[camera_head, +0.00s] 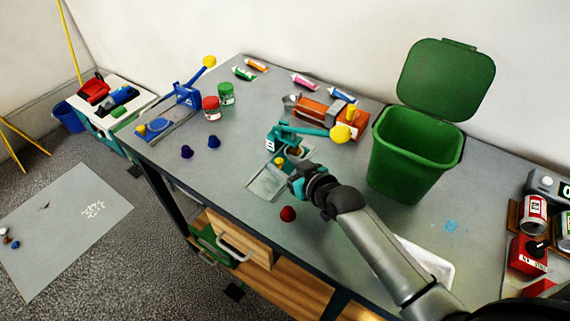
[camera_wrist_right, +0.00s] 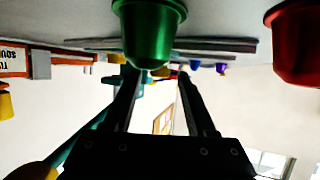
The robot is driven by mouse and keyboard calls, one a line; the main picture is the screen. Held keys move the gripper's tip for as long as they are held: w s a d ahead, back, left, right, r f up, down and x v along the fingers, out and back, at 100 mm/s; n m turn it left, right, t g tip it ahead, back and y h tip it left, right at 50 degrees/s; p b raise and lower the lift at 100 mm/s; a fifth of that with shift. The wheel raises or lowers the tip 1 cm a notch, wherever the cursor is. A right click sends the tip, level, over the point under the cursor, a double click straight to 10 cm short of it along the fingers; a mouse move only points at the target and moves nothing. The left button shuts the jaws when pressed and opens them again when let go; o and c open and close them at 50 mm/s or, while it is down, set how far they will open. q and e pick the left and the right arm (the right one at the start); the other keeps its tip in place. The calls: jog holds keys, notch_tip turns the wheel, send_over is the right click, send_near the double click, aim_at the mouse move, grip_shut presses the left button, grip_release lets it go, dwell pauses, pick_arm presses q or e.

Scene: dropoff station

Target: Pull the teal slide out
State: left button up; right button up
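The teal press (camera_head: 285,137) stands on the grey table, with a teal lever ending in a yellow knob (camera_head: 341,133). A pale flat plate (camera_head: 265,184) lies in front of it, with a small yellow knob (camera_head: 279,161) near its far end. I cannot make out the slide's exact edges. My right gripper (camera_head: 292,176) is low over the table beside the plate, just to the right of the small knob. In the right wrist view its fingers (camera_wrist_right: 158,76) are apart; I see no firm hold on anything. My left gripper is not in view.
A green cup (camera_wrist_right: 150,32) is close to my right fingers; a red cup (camera_head: 288,214) stands nearer the front edge. A green bin (camera_head: 408,170) stands at right.

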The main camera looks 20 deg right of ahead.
grip_shut()
dwell(1.2)
